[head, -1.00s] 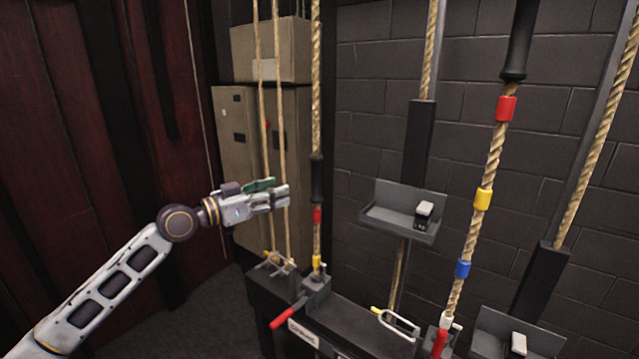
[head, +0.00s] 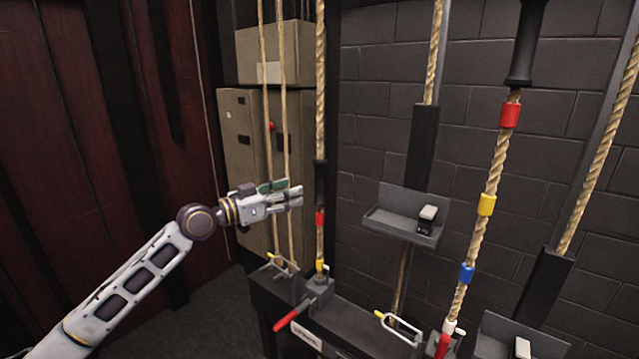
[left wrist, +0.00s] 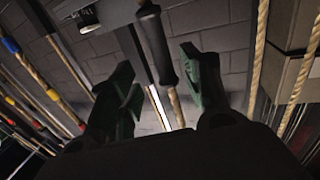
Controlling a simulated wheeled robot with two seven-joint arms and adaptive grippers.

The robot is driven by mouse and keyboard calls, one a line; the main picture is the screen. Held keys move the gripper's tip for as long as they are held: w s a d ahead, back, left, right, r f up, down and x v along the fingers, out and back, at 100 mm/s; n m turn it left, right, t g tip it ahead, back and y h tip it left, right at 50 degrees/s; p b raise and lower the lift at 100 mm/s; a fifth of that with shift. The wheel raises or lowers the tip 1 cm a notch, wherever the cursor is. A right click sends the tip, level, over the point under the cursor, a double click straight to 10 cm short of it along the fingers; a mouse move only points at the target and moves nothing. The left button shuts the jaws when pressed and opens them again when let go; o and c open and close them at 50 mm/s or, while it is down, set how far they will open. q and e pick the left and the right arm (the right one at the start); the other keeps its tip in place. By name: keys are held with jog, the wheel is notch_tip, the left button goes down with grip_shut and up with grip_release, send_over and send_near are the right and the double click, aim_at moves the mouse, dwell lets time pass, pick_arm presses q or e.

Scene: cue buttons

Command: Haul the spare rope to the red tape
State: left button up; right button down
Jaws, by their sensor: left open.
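My left gripper (head: 296,196) is open and empty, pointing right towards the middle rope (head: 319,90). This rope has a black sleeve (head: 320,183), with red tape (head: 320,219) and yellow tape (head: 319,265) below it. In the left wrist view the black sleeve (left wrist: 158,48) shows beyond and between the open fingers (left wrist: 160,88), apart from them. The right rope (head: 492,160) carries another red tape (head: 510,115), then yellow (head: 486,205) and blue (head: 466,273) bands. I cannot tell which rope is the spare one. My right gripper is out of view.
Two thin ropes (head: 283,110) hang close by my left gripper. A black rail (head: 345,340) with a red lever (head: 295,320) runs below. A grey tray (head: 403,225) with a small block (head: 427,218) juts out on the right. Beige cabinets (head: 245,130) stand behind.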

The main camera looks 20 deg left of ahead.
aim_at(316, 184)
pick_arm(q)
jog(key=shift+p+x, duration=0.65)
jog(key=shift+x, duration=4.85)
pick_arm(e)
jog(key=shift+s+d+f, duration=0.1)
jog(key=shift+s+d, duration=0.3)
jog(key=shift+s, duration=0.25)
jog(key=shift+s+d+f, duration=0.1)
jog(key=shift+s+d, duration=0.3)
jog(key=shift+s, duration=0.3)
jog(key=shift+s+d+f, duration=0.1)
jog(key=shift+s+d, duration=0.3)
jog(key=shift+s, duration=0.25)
pick_arm(q)
grip_shut()
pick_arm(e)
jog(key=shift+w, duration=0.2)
